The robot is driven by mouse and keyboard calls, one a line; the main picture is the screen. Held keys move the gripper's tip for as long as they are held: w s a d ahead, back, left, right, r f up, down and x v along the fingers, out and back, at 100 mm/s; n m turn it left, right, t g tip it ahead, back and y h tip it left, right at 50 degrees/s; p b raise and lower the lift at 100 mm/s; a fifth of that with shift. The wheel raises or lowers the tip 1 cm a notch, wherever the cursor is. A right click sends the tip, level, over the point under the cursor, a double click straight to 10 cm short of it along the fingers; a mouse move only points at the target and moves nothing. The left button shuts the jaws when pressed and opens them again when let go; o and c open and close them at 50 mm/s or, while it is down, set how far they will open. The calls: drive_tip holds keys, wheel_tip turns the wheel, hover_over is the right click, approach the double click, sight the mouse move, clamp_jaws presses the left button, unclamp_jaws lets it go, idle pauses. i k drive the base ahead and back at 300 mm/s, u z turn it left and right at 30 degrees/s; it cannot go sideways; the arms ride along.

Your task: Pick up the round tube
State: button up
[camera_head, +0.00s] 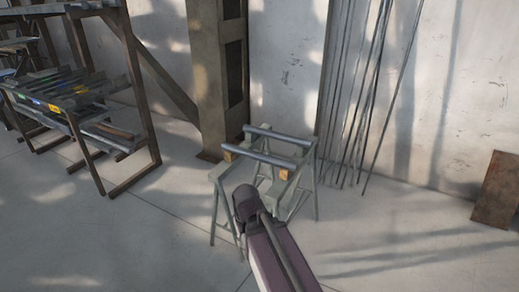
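Two grey tubes lie roughly parallel across a pair of grey-green sawhorses (219,172) near the middle of the view. The nearer tube (258,156) rests beside small orange-brown blocks (284,174). The farther tube (278,135) lies behind it, by the sawhorses' back edge. Both look round, but their profile is too small to be sure. My arm reaches up from the bottom edge, and its dark rounded joint hides part of the sawhorse legs. I cannot make out my gripper or its fingers.
A dark metal rack (140,100) with bars on sloping shelves stands at left. A steel column (211,75) rises behind the sawhorses. Several thin rods (376,75) lean on the wall. A rusty plate (496,192) leans at right. The floor around the sawhorses is mostly clear.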

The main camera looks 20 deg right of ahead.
sight(253, 155)
drive_tip(key=z, duration=0.5)
drive_tip(key=i, duration=1)
drive_tip(key=z, duration=0.4)
